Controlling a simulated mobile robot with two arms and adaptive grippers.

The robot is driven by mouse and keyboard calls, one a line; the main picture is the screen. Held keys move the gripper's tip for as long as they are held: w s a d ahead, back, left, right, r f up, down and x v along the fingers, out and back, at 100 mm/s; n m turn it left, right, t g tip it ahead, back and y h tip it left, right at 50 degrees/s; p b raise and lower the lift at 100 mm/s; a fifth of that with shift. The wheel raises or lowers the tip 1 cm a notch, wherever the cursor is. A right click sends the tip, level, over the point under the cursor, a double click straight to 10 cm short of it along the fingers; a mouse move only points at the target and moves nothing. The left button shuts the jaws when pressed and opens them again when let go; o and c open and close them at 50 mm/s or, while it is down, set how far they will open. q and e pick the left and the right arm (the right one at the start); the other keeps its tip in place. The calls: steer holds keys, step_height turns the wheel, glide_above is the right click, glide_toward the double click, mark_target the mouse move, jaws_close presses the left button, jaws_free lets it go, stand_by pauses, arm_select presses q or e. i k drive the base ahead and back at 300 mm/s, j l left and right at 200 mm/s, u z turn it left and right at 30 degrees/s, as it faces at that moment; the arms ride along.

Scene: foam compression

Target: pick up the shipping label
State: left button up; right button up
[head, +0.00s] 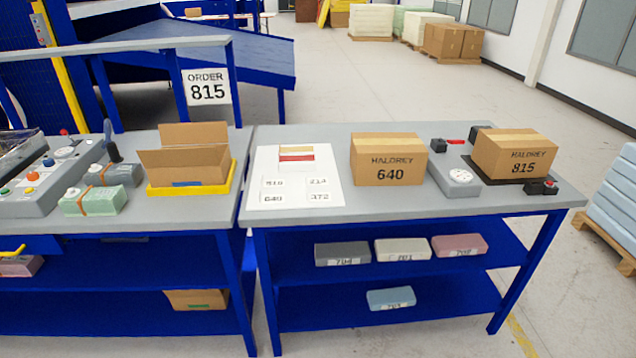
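A white sheet (257,165) lies on the right-hand table. Several small white labels with printed numbers lie on its lower half. The front left label (273,198) seems to read 640 and the front right label (319,197) seems to read 372. A back left label (276,183) and a back right label (317,182) are too small to read surely. A carton marked HALDREY 640 (388,160) stands right of the sheet. A carton marked HALDREY 815 (514,155) stands at the table's right end. Neither of my grippers shows.
A sign (207,87) reads ORDER 815. An open carton (188,158) sits in a yellow frame (193,189) on the left table. A gauge device (456,179) stands between the closed cartons. Foam blocks (402,250) lie on the shelf below. The sheet's front edge is unobstructed.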

mark_target(273, 183)
steer(key=i+j, duration=0.15)
steer(key=j, duration=0.2)
steer(key=z, duration=1.35)
steer(key=u, duration=1.35)
steer(key=i+l, duration=0.5)
steer(key=l, duration=0.25)
steer(key=i+l+u, duration=0.1)
steer(key=i+l, duration=0.2)
